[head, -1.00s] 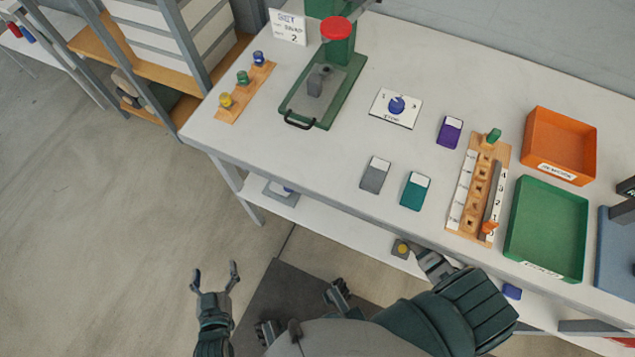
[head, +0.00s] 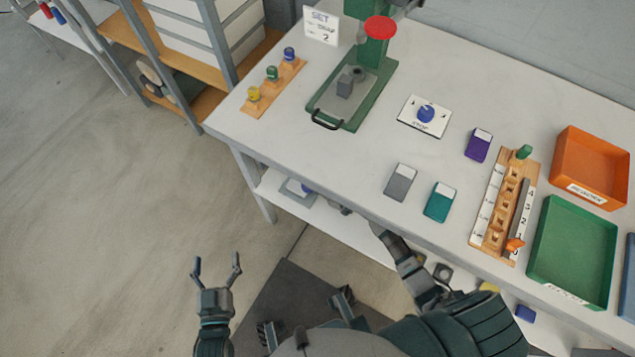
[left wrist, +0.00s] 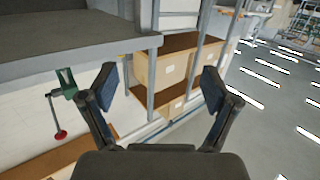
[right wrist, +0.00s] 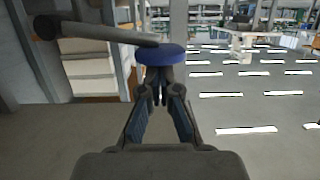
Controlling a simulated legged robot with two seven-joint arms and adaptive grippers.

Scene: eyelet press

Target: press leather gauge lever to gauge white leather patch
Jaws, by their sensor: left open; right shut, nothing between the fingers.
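In the right wrist view, a grey rod (right wrist: 105,34) with a dark round end crosses above a blue disc (right wrist: 160,54). They look like the gauge lever and its cap, but I cannot be sure. My right gripper (right wrist: 158,92) is shut and empty just in front of the disc; I cannot tell whether they touch. In the head view, a pale grey device (head: 298,192) with a bit of blue sits on the lower shelf, partly hidden by the table edge. My left gripper (head: 216,264) is open and empty over the floor. I cannot make out a white leather patch.
The table (head: 290,150) holds a green press (head: 352,100), a dial plate (head: 425,116), several colored blocks, a wooden rack (head: 505,205), an orange tray (head: 590,165) and a green tray (head: 570,250). The tabletop edge overhangs the lower shelf (head: 345,228). Floor at left is clear.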

